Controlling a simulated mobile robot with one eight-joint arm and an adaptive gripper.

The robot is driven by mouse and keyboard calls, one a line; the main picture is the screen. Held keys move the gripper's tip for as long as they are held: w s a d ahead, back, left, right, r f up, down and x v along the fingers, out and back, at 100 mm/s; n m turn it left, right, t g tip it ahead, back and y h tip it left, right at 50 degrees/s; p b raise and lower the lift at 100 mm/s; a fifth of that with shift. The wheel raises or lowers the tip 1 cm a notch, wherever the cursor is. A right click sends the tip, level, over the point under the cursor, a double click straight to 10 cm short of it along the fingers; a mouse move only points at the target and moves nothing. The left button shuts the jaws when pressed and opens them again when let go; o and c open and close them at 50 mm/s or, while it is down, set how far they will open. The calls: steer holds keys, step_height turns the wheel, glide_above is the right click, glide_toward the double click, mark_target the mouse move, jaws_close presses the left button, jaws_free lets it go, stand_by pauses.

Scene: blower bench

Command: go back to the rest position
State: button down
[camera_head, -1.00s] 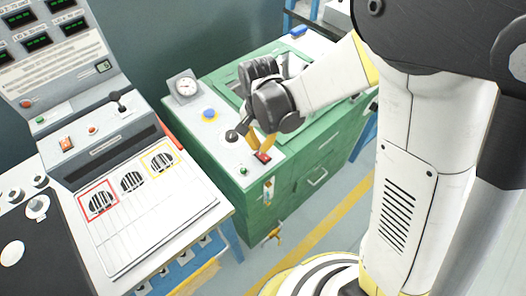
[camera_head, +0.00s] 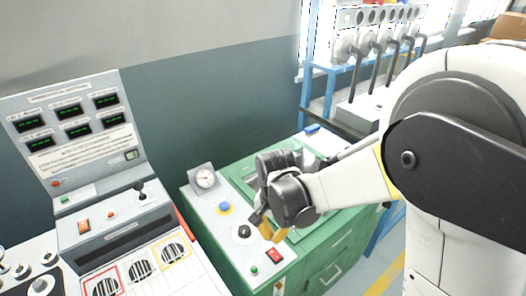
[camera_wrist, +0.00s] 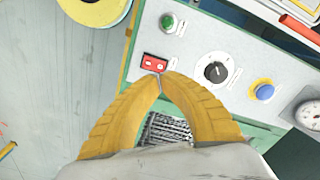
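My gripper (camera_head: 265,226) hangs over the control strip of the green cabinet (camera_head: 334,262), with its yellow fingers pointing down. In the wrist view the two fingertips (camera_wrist: 161,78) meet, with nothing seen between them. A red rocker switch (camera_wrist: 154,63) is just past the tips in that view, and it also shows in the head view (camera_head: 274,255). A black knob (camera_wrist: 215,71), a green button (camera_wrist: 168,22) and a blue button (camera_wrist: 262,90) sit on the same strip. In the head view, the gripper appears above the panel, apart from the switch.
A dial gauge (camera_head: 205,179) stands at the strip's back end. A console with green displays (camera_head: 69,124) and a lever (camera_head: 140,190) is on the left. A blue rack with several long levers (camera_head: 357,75) stands behind right. The wall behind the cabinet is clear.

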steer(key=s+d+r+n+t, duration=0.2)
steer(key=s+d+r, duration=0.3)
steer(key=r, duration=0.3)
steer(key=s+d+r+n+t, duration=0.3)
steer(key=s+d+r+t, duration=0.2)
steer(key=d+r, duration=0.3)
steer(key=shift+s+d+r, duration=0.2)
steer(key=shift+s+d, duration=0.05)
steer(key=shift+s, duration=0.15)
